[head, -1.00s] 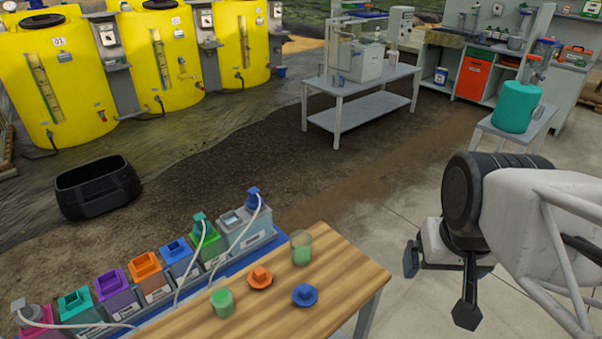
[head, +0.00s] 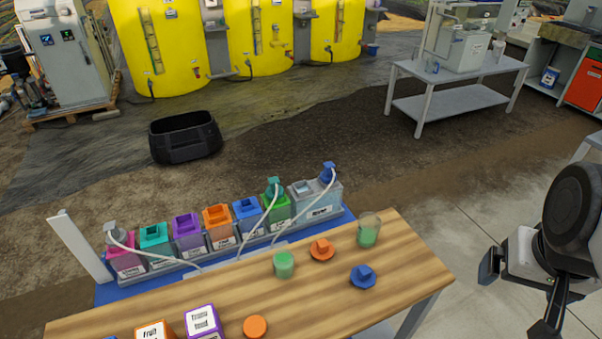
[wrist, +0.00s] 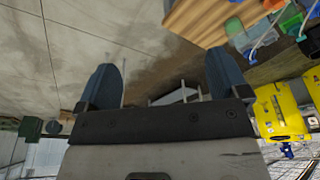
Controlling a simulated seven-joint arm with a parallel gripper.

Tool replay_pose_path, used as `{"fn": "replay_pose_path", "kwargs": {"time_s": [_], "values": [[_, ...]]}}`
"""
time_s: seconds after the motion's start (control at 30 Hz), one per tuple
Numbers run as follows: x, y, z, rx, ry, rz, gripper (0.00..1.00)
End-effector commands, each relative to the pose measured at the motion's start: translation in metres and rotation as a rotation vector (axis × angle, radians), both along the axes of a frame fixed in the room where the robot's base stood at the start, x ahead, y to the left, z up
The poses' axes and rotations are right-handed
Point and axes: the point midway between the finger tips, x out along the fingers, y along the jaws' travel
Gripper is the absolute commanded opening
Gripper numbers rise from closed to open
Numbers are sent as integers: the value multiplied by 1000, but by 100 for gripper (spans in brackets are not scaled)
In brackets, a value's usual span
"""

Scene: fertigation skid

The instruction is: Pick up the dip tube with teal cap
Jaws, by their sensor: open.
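The dip tube with teal cap (head: 273,188) stands in the green container (head: 278,207) in the row behind the wooden table. Its white tube curves down toward the tabletop. Two similar dip tubes stand in the same row: one with a blue cap (head: 327,173) in the grey container at the right end, one with a grey cap (head: 113,231) in the pink container at the left end. My gripper (head: 517,298) is open and empty, to the right of the table and well away from the dip tubes. Its spread fingers also show in the wrist view (wrist: 160,82).
On the wooden table (head: 225,285) are two cups of green liquid (head: 284,264) (head: 368,233), an orange cap (head: 322,250), a blue cap (head: 362,277), an orange disc (head: 255,327) and labelled boxes (head: 203,321). A white post (head: 80,246) rises at the row's left end.

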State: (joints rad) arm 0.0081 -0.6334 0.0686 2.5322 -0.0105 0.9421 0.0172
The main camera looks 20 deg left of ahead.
Motion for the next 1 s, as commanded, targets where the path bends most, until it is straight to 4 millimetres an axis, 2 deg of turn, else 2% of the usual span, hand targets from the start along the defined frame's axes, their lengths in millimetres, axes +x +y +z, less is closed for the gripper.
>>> {"fn": "replay_pose_path", "kwargs": {"time_s": [0.13, 0.3, 0.73, 0.87, 1.0], "values": [[0, 0, 0, 0, 0, 0, 93], [0, 0, 0, 0, 0, 0, 70], [6, 2, 2, -2, 2, 19, 70], [19, 6, 6, -10, 8, 64, 70], [42, 15, 11, -22, 17, 144, 70]]}}
